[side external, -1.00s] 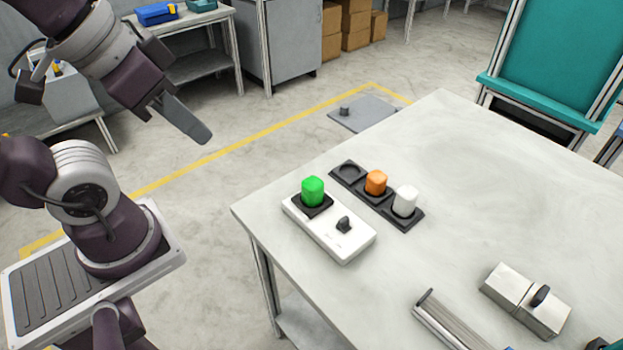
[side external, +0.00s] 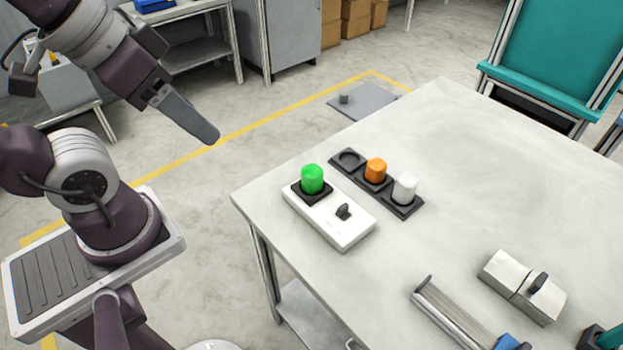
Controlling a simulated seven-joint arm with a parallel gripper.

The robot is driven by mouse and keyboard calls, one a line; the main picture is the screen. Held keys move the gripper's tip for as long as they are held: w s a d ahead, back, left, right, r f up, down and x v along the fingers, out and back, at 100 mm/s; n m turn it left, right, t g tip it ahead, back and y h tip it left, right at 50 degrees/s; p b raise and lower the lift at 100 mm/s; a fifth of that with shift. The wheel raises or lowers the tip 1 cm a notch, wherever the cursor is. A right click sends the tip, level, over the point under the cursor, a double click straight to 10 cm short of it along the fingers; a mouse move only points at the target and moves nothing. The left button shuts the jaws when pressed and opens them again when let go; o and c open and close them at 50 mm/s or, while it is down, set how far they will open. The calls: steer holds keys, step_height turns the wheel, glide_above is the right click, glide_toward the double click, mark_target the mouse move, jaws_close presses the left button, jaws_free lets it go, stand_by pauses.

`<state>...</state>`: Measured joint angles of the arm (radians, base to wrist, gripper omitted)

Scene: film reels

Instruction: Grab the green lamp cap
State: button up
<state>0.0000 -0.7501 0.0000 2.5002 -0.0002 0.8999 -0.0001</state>
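The green lamp cap (side external: 312,179) stands upright in a black square socket on a white box (side external: 342,232) near the table's left corner. A black knob (side external: 343,211) is on the same box. My gripper (side external: 212,135) is up and to the left of the cap, off the table's edge and clear of it. Only one grey finger shows plainly, so I cannot tell whether the gripper is open or shut. Nothing is seen held at its tip.
A black holder beside the box has an empty round slot (side external: 348,159), an orange cap (side external: 375,170) and a white cap (side external: 404,187). A metal block (side external: 522,286) and a metal rail (side external: 452,317) lie near the front. The table's middle and back (side external: 480,150) are clear.

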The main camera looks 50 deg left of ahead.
steer(key=shift+o, duration=0.7)
